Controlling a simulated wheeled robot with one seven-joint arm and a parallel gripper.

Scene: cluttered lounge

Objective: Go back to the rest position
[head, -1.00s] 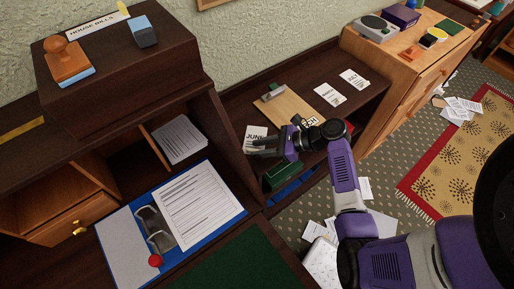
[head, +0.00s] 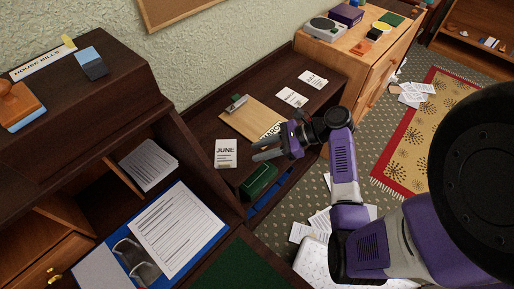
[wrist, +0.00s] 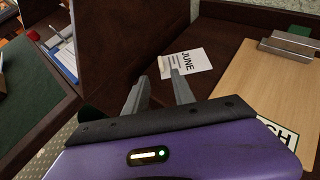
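My gripper (head: 259,148) hangs above the dark wooden shelf, to the right of the white JUNE card (head: 226,153). Its two fingers are apart with nothing between them; the wrist view shows the same gap (wrist: 160,88). The JUNE card lies flat on the shelf and also shows beyond the fingertips in the wrist view (wrist: 192,63). My forearm hides part of the shelf's right side.
A clipboard (head: 240,123) and two more cards (head: 292,97) (head: 313,78) lie on the dark shelf (head: 205,124). A green box (head: 259,181) is near its front. A blue binder (head: 208,228) lies left. Papers (head: 303,232) litter the floor.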

